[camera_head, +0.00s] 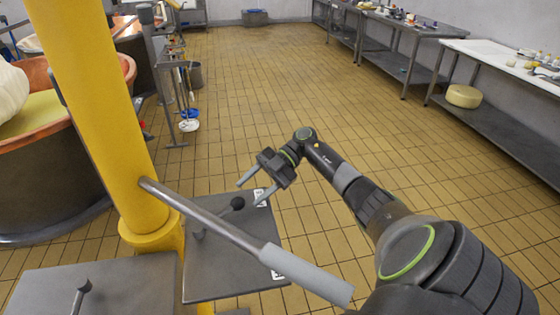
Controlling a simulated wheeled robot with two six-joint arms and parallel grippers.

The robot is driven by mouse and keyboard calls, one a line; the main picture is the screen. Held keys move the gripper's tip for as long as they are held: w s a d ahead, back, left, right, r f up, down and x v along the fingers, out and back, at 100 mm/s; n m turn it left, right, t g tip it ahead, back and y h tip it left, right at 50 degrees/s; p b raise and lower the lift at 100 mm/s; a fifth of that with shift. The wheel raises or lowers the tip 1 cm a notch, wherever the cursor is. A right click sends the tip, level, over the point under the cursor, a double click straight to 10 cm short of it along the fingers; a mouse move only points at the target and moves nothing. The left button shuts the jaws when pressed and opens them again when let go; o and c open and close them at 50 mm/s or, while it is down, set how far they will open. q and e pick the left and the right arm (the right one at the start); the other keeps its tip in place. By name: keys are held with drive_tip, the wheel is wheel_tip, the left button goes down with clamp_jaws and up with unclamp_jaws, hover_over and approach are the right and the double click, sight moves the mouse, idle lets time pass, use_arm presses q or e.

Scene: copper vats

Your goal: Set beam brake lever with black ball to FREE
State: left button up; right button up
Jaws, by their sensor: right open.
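The brake lever with the black ball (237,203) rises from a dark grey plate (226,270) beside the yellow column. Its short rod leans up and to the right, toward a small white label (262,197) at the plate's far edge. A second white label (278,274) lies near the plate's right edge, partly behind the big bar; the writing on both is too small to read. My right gripper (249,194) is open and empty, its two fingers pointing down-left close to the ball. I cannot tell whether they touch it. My left gripper is out of view.
A long steel bar with a light grey grip (305,274) juts from the yellow column (92,100) across the plate. Another small lever (84,287) stands on a plate at lower left. A copper vat (50,170) is at left, steel tables at right. The tiled floor between is clear.

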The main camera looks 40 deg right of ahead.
drive_tip(key=b+v, duration=0.4)
drive_tip(key=v, duration=0.9)
drive_tip(key=shift+r, duration=0.15)
drive_tip(key=shift+d, duration=0.2)
